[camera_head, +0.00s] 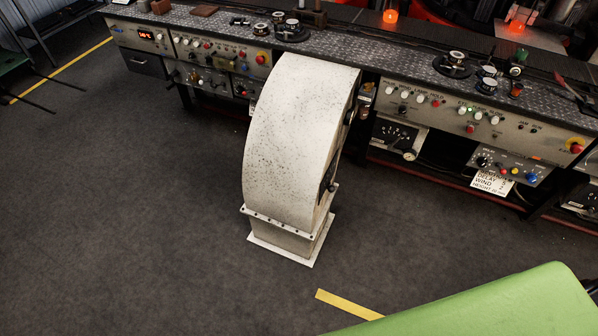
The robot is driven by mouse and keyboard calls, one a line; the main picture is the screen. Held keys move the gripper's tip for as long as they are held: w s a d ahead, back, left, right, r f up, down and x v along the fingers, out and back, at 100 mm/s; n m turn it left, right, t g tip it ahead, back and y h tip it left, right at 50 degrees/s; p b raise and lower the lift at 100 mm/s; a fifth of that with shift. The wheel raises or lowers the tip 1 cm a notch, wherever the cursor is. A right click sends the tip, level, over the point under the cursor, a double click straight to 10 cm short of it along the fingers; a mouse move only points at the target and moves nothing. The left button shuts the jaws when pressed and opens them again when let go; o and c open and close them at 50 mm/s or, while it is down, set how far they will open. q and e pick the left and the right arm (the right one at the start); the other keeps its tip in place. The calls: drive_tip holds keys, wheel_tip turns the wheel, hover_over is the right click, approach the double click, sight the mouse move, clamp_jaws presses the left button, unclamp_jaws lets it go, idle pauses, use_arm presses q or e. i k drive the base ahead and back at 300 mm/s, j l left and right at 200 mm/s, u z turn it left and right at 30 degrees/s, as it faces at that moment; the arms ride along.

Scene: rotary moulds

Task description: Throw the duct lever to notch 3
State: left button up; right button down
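The duct (296,135) is a large pale, speckled, curved housing on a square flanged foot (286,238). It stands on the floor in front of the bench, near the middle of the view. Its right side face shows dark fittings, one higher up (350,108) and one lower down (327,181). I cannot tell which of these, if any, is the duct lever. The side is seen edge-on, so no notch numbers can be read. Neither of my grippers is in view.
A long control bench (440,85) with knobs, buttons and gauges runs behind the duct. A green smooth surface (490,308) fills the lower right corner. A yellow floor strip (347,304) lies beside it. The grey floor (130,220) at left is clear.

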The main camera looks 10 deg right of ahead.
sight(331, 188)
drive_tip(key=z, duration=0.75)
